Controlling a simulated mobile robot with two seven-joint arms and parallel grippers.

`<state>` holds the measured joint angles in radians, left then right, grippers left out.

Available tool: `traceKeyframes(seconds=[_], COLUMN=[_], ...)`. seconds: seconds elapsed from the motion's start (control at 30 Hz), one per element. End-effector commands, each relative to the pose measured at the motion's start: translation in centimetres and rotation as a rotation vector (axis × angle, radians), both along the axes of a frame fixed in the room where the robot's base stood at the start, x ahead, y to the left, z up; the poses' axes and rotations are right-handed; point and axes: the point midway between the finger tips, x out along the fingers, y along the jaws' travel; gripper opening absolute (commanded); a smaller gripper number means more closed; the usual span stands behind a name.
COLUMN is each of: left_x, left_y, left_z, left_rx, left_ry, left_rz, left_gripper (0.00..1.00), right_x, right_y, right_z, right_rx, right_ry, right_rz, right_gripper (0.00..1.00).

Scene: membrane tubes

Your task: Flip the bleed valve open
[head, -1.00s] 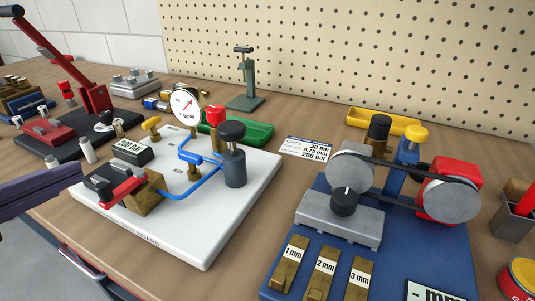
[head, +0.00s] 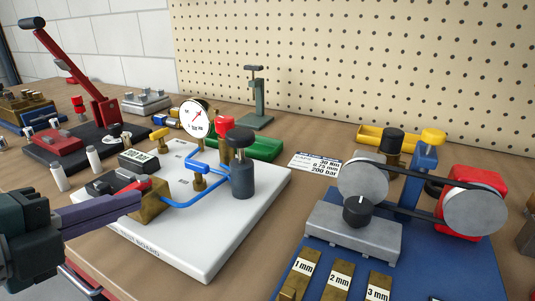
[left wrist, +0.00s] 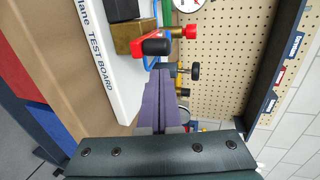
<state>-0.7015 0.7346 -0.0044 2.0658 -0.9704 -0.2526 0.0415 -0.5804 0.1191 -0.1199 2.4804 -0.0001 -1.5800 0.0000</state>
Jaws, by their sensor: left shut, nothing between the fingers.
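The white test board (head: 215,250) carries a brass block (head: 154,205) with a red lever (head: 134,186). My left gripper (head: 142,192) is shut and empty, its fingers in front of the lever and hiding much of it. In the left wrist view the red lever (left wrist: 168,35) with its black grip (left wrist: 156,47) is beyond the fingertips (left wrist: 162,75); I cannot tell whether they touch. None is labelled as the bleed valve. The right gripper is out of view.
A round gauge (head: 194,119), a red knob (head: 225,124) and a dark cylinder (head: 242,178) stand on the board. A blue-based belt rig (head: 440,262) is at right. A red lever press (head: 92,100) is at back left.

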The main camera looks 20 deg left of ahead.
Motion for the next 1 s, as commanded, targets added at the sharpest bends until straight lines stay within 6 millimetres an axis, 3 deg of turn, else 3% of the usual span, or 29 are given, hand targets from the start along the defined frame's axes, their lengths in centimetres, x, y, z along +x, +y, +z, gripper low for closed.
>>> traceKeyframes(seconds=[0.6,1.0], left_x=[9.0,10.9], left_y=[-0.7,-0.9], left_z=[-2.0,-2.2], left_rx=[0.0,-0.002], left_ry=[-0.003,0.0], left_rz=[0.001,0.001], left_gripper=[0.0,0.0], right_x=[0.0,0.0], right_y=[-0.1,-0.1], right_z=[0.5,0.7], right_rx=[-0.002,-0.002], right_ry=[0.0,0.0], right_rz=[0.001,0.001], right_gripper=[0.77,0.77])
